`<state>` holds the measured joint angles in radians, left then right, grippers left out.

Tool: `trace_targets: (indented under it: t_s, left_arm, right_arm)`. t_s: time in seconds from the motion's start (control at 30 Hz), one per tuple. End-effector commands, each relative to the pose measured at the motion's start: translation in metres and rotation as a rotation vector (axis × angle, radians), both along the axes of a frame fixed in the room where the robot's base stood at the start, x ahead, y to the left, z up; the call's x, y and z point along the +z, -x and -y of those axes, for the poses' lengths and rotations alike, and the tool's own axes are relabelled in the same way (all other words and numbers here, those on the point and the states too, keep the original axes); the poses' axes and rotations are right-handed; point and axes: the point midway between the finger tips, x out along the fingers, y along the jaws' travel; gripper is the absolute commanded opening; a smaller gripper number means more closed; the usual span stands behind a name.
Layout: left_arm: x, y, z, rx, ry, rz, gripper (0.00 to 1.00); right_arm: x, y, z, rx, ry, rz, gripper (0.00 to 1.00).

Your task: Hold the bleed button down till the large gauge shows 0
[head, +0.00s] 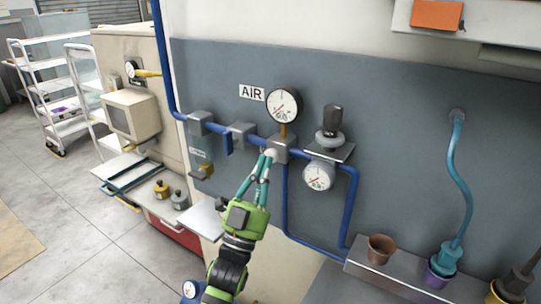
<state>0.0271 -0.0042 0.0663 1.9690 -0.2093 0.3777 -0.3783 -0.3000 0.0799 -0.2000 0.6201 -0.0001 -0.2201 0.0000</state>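The large gauge (283,104) has a white round face and a dark rim, and stands on top of a grey block (283,143) on the blue air pipe. Its needle seems to point to the lower left, but the numbers are too small to read. The pale round bleed button (270,153) is on the front of the block, partly hidden by my fingertips. My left gripper (269,159), green with teal fingers, reaches up from below. Its fingertips are together at the button and seem to touch it. I cannot tell how far the button is pressed. My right gripper is not in view.
A smaller gauge (319,177) hangs under a regulator with a dark knob (332,118) to the right. A blue pipe (286,205) runs down beside my gripper.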

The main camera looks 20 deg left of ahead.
Motion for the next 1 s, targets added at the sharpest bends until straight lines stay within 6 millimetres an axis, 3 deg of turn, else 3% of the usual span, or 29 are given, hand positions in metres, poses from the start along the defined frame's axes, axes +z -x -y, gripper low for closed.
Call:
trace_targets:
  t_s: [0.47,1.0]
  left_arm:
    - [0.001,0.009,-0.001,0.000,0.000,0.001,0.00]
    - [0.001,0.055,-0.008,0.001,-0.001,0.001,0.00]
  right_arm:
    - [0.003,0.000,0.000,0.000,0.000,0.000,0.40]
    - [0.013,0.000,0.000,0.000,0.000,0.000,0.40]
